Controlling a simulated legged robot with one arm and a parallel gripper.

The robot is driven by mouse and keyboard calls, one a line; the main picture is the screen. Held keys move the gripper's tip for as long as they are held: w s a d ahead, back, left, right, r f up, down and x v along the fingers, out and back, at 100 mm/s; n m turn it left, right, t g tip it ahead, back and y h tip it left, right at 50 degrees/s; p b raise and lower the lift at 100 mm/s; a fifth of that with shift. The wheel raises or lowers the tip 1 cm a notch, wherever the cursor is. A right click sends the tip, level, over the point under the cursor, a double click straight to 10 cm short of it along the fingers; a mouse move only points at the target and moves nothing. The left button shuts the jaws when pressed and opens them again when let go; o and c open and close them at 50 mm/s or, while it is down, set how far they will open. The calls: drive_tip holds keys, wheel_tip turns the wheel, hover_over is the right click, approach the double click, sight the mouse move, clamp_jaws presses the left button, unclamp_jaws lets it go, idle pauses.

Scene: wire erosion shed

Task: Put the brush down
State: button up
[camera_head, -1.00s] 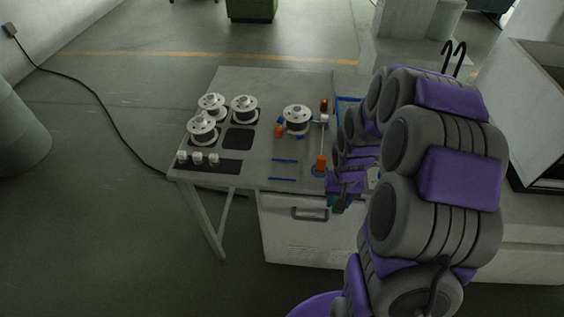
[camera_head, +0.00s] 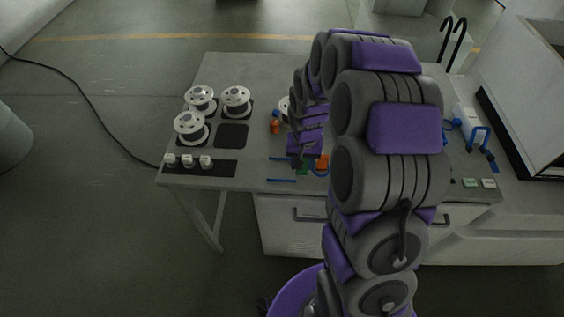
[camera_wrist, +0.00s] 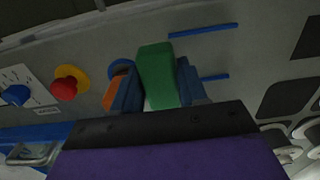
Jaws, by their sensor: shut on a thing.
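The brush shows as a green block (camera_wrist: 157,75) between the two blue-grey fingers of my gripper (camera_wrist: 158,90) in the wrist view. My gripper is shut on it. In the head view a small green part of the brush (camera_head: 302,169) shows below my gripper (camera_head: 299,165), over the front of the grey table (camera_head: 265,65). Its bristles cannot be made out. Two blue strips mark the tabletop, the nearer one (camera_head: 281,180) just left of my gripper; they also show in the wrist view (camera_wrist: 203,31). I cannot tell whether the brush touches the table.
Several wire spools (camera_head: 236,101) stand at the table's left, with white knobs (camera_head: 187,161) in front. A red knob (camera_wrist: 69,83) and a blue knob (camera_wrist: 16,95) show in the wrist view. My arm hides much of the table.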

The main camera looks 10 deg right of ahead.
drive_tip(key=w+a, duration=0.2)
drive_tip(key=a, duration=0.1)
drive_tip(key=w+a, duration=0.2)
drive_tip(key=shift+w+a+f+b, duration=0.1)
drive_tip(key=shift+a+f+b, duration=0.1)
drive_tip(key=shift+f+b, duration=0.15)
wheel_tip(320, 180, down, 4)
drive_tip(key=shift+d+r+b, duration=0.1)
drive_tip(key=shift+r+b, duration=0.15)
drive_tip(key=shift+b, duration=0.1)
drive_tip(key=o, duration=1.1)
drive_tip(key=shift+o, duration=0.2)
drive_tip(key=shift+r, duration=0.15)
